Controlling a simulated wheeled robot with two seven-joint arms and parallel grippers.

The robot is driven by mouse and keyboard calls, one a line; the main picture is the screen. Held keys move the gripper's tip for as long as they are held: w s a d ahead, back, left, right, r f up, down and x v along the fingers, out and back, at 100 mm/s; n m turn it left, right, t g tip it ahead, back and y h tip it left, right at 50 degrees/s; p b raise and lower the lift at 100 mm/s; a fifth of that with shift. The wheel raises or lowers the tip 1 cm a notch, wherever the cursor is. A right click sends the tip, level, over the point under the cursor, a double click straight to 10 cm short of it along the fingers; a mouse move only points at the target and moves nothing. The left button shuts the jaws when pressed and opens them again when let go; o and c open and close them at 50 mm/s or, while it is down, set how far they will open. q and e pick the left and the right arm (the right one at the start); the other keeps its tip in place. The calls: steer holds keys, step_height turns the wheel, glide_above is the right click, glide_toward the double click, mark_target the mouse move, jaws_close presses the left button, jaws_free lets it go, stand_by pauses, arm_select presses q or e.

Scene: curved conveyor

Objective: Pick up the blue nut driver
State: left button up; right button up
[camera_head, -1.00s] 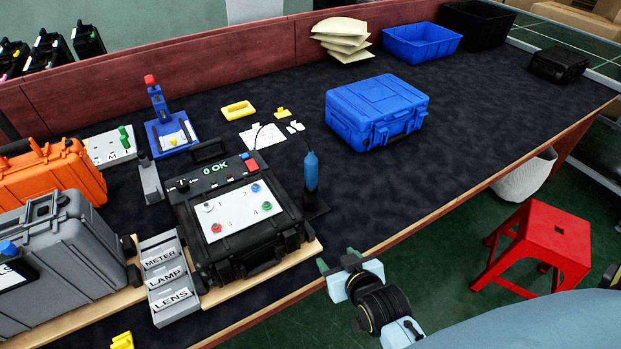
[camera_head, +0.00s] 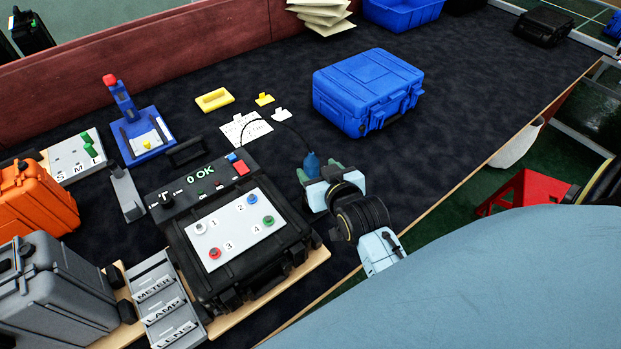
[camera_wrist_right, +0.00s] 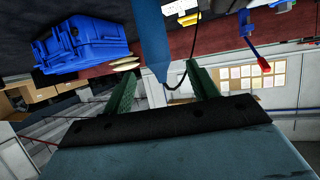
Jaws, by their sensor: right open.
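The blue nut driver (camera_head: 312,165) stands upright beside the black test case (camera_head: 245,255), with a dark cord at its top. My right gripper (camera_head: 318,171) is at the driver, and its body hides the driver's lower part in the head view. In the right wrist view the driver (camera_wrist_right: 153,40) comes down between the two green fingers (camera_wrist_right: 163,92), with room on both sides. The right gripper is open. My left gripper is not in view.
A blue case (camera_head: 368,92) stands behind the right gripper. A label tray (camera_head: 165,300), a grey case (camera_head: 50,300) and an orange case (camera_head: 38,205) are at left. A blue press stand (camera_head: 143,135) is behind the test case. The table's right middle is clear.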

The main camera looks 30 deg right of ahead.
mark_target(314, 166)
steer(key=shift+x, duration=0.8)
steer(key=shift+w+f, duration=0.15)
steer(key=shift+w, duration=0.05)
steer(key=shift+w+d+f, duration=0.15)
steer(key=shift+w+f, duration=0.1)
steer(key=shift+w, duration=0.3)
steer(key=x, duration=0.3)
steer(key=shift+w+d+f+b, duration=0.15)
steer(key=shift+w+f+b, duration=0.1)
steer(key=shift+b, duration=0.05)
steer(key=shift+w, duration=0.2)
steer(key=shift+c, duration=0.3)
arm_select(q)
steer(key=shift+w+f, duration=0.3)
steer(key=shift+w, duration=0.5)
arm_select(e)
jaws_close()
